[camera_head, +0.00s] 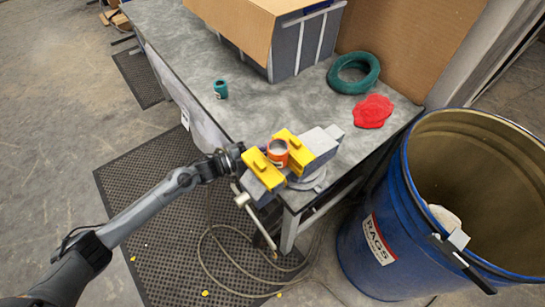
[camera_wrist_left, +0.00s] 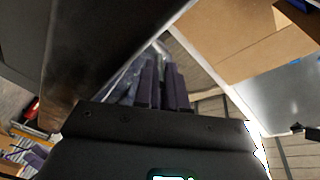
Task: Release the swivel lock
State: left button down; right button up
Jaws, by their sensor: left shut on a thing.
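The bench vise (camera_head: 312,150) has yellow jaws and a grey body and stands on a round base at the near corner of the workbench (camera_head: 190,50). An orange cylindrical part (camera_head: 277,152) sits between the jaws. The vise's handle bar (camera_head: 242,199) hangs at its front. My left gripper (camera_head: 237,158) is at the left side of the vise, close against it. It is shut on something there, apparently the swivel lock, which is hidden. In the left wrist view the fingers (camera_wrist_left: 162,88) are close together.
A blue rag drum (camera_head: 372,215) stands close on the right. A hose (camera_head: 205,265) lies on the black mat (camera_head: 165,235).

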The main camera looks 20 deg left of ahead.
dwell(0.3)
pick_arm(q)
jog(key=c, duration=1.2)
grip_release()
jog(key=shift+a, duration=0.1)
jog(key=p+v, duration=0.1)
jog(key=v, duration=0.9)
jog(key=shift+s+a, duration=0.2)
jog(key=shift+a, duration=0.15)
